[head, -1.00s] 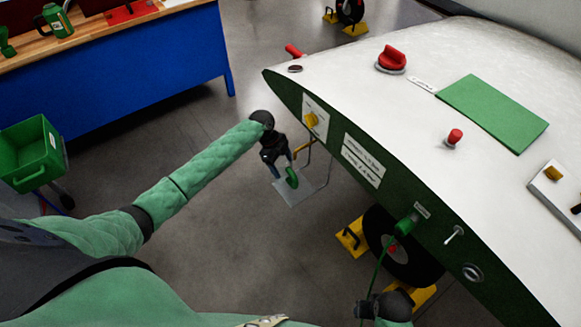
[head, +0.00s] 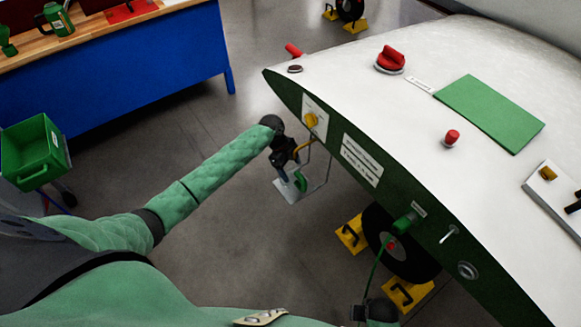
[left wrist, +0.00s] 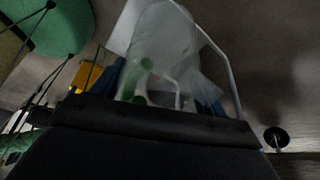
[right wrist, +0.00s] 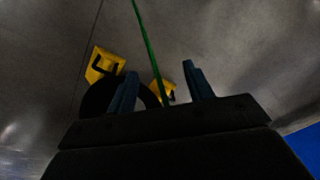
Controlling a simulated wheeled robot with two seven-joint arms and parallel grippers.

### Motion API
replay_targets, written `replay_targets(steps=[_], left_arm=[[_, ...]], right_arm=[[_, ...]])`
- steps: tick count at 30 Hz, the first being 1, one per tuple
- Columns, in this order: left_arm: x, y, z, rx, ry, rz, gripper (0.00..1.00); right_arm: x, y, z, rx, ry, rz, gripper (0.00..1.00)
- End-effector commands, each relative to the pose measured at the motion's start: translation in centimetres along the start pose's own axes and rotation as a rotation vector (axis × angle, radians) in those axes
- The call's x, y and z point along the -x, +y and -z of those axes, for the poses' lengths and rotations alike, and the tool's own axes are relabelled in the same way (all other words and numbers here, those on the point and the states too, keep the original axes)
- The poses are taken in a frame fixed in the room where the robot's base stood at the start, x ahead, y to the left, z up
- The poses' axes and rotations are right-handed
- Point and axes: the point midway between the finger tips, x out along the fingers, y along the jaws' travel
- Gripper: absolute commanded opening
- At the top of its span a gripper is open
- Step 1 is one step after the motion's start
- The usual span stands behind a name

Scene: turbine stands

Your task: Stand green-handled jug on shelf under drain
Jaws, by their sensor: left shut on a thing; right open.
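My left gripper (head: 287,163) is shut on the green-handled jug, close to the wing's dark green edge. The jug's green handle (head: 300,181) shows in the head view; its clear body is hard to make out there. In the left wrist view the pale, see-through jug (left wrist: 172,45) is between the blue fingers. The grey shelf (head: 284,194) hangs on thin rods below the yellow drain (head: 311,120). The jug overlaps the shelf in the picture; I cannot tell whether it touches it. My right gripper (right wrist: 162,82) is open and empty, low beside the wing.
A green hose (head: 375,270) hangs from a fitting on the wing edge and passes near my right gripper. A wheel with yellow chocks (head: 407,294) stands below. A blue workbench (head: 130,75) and a green bin (head: 35,145) are at left. Floor between is clear.

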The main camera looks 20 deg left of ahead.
Motion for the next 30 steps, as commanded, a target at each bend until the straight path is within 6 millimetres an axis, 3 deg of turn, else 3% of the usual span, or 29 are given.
replay_targets(steps=[1,2,5,16,20,22,30], left_arm=[[-0.1,0.0,-0.1,0.0,0.0,0.0,0.49],[-0.1,0.0,-0.1,0.0,0.0,0.0,0.76],[-0.1,0.0,0.0,0.0,0.0,0.0,0.96],[0.2,0.0,0.1,0.0,0.0,0.0,0.96],[1.4,-0.1,-0.1,-0.001,-0.002,0.002,0.96],[2.6,-0.1,-0.2,-0.002,-0.002,0.002,0.96],[7.9,-0.1,-0.1,-0.001,-0.002,0.003,0.96]], right_arm=[[0.1,0.0,0.0,0.0,0.001,0.0,0.52],[0.2,-0.1,0.1,0.0,0.001,0.001,0.52],[0.2,-0.1,0.1,-0.001,0.001,0.001,0.52],[0.3,-0.1,-0.1,-0.001,0.001,0.002,0.52],[-0.1,-0.1,-0.2,0.0,-0.009,0.001,0.52],[2.1,-0.1,0.9,0.001,0.008,0.001,0.52],[6.6,-0.7,1.8,0.0,0.011,0.009,0.52]])
